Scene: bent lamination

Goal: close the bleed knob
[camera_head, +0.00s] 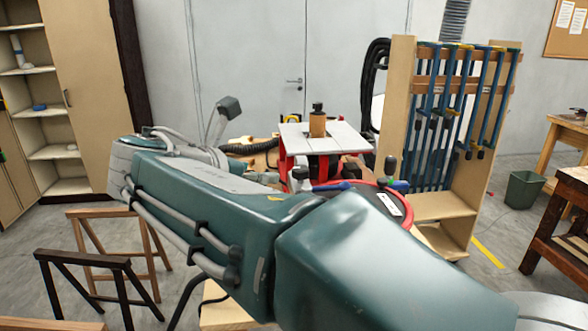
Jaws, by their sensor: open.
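A low machine with a red rim (409,212) and a dark top stands behind my arm, right of centre. On it are a black upright knob (390,166), a green and blue fitting (400,186) and a blue handle (341,186). I cannot tell which of these is the bleed knob, or its setting. My teal arm crosses the foreground from lower right to left and hides the machine's front and lower part. My gripper cannot be made out; the far end of my arm is lost behind its nearer links and the clutter.
A red-framed stand with a pale top (325,136) and a wooden block (317,124) is just behind. A clamp rack (425,100) is on the right, sawhorses (110,262) on the left. A green bin (523,189) and a workbench (566,220) stand far right.

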